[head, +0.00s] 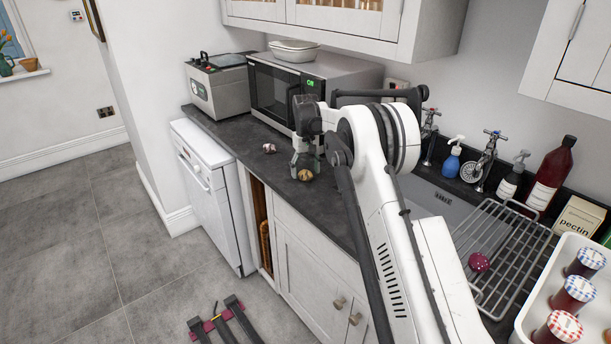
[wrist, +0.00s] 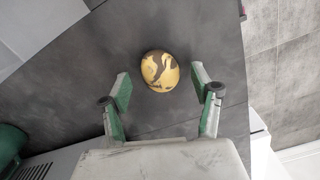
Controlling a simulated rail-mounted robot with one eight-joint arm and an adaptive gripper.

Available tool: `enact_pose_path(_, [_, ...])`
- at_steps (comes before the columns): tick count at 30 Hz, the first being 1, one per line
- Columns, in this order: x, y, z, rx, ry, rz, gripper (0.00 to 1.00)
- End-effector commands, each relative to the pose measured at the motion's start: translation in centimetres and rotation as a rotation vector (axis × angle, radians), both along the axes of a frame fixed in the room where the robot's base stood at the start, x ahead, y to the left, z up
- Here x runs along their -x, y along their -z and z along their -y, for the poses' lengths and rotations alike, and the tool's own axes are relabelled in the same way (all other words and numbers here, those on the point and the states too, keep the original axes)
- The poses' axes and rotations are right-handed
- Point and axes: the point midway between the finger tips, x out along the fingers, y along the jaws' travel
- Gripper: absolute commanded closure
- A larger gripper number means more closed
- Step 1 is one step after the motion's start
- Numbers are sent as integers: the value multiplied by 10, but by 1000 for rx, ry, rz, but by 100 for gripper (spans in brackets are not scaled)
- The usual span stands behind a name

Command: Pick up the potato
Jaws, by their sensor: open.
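The potato (head: 305,175) is a small round brown-and-yellow thing on the dark worktop, near its front edge. In the wrist view the potato (wrist: 159,70) shows yellow with dark patches. My gripper (head: 306,163) is over the worktop by the potato, pointing down. In the wrist view my gripper (wrist: 160,84) is open, with its green-padded fingers apart on the left and right. The potato lies in line with the gap, a little past the fingertips, and no finger appears to touch it.
A small reddish-white thing (head: 269,148) lies on the worktop to the left. A microwave (head: 285,91) and a grey appliance (head: 219,86) stand behind. A wire rack (head: 510,250), a sink and a tray of jars (head: 542,286) are at the right.

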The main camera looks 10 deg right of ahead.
Motion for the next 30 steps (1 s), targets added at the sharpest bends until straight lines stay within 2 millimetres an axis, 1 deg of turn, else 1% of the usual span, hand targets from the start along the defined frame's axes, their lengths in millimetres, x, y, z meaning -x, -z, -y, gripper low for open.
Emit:
enact_pose_path(1, [0,7,-1,0,0,0,40])
enact_pose_path(3, [0,12,-1,0,-1,0,40])
enact_pose_path(10, [1,15,-1,0,-1,0,40])
enact_pose_path(11, [1,15,-1,0,-1,0,42])
enact_pose_path(21, [1,15,-1,0,-1,0,88])
enact_pose_path(22, [1,15,-1,0,-1,0,90])
enact_pose_path(30, [1,13,-1,0,-1,0,90])
